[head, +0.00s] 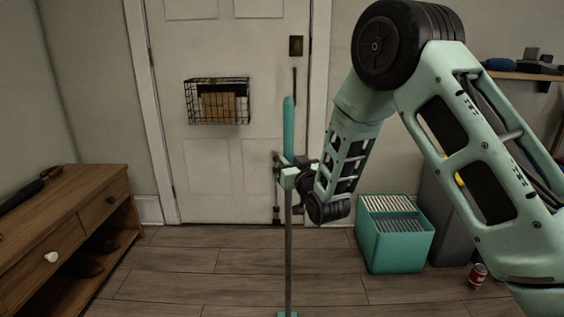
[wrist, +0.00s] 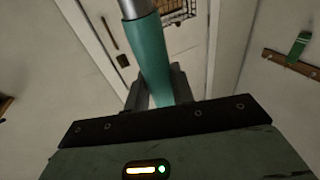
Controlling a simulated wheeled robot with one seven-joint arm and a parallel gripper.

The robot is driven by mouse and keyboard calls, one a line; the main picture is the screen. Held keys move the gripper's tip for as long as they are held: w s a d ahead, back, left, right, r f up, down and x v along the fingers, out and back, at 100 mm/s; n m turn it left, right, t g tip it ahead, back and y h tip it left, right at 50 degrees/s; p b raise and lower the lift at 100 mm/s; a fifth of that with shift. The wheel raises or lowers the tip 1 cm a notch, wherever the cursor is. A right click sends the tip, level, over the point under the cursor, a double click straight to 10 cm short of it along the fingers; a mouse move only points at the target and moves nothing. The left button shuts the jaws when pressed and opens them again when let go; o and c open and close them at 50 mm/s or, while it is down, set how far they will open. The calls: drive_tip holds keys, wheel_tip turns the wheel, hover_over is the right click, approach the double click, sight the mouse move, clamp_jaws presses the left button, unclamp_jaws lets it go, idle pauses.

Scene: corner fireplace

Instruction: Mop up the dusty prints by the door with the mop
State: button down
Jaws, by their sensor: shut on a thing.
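The mop (head: 288,240) stands about upright in front of the door, with a teal grip on top and a thin grey pole. Only a bit of teal shows at its lower end, at the bottom edge of the head view; the rest of the mop head is out of frame. My gripper (head: 287,174) is shut around the handle just below or at the teal grip. In the wrist view the teal grip (wrist: 160,60) runs between the fingers. The white door (head: 235,165) is closed. I cannot make out dusty prints on the visible floor.
A wooden cabinet (head: 62,215) with shoes inside stands at left. A teal crate (head: 395,250), a grey bin (head: 447,225) and a red can (head: 478,274) are at right. A wire basket (head: 217,101) hangs on the door. The plank floor (head: 215,260) between is clear.

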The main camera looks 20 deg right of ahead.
drive_tip(key=s+d+b, duration=0.2)
drive_tip(key=d, duration=0.5)
drive_tip(key=shift+s+d, duration=0.25)
drive_tip(key=shift+s, duration=0.05)
idle(0.5)
drive_tip(key=shift+r, duration=0.15)
wheel_tip(320, 180, up, 8)
drive_tip(key=p, duration=0.4)
drive_tip(key=shift+p, duration=0.4)
idle(0.9)
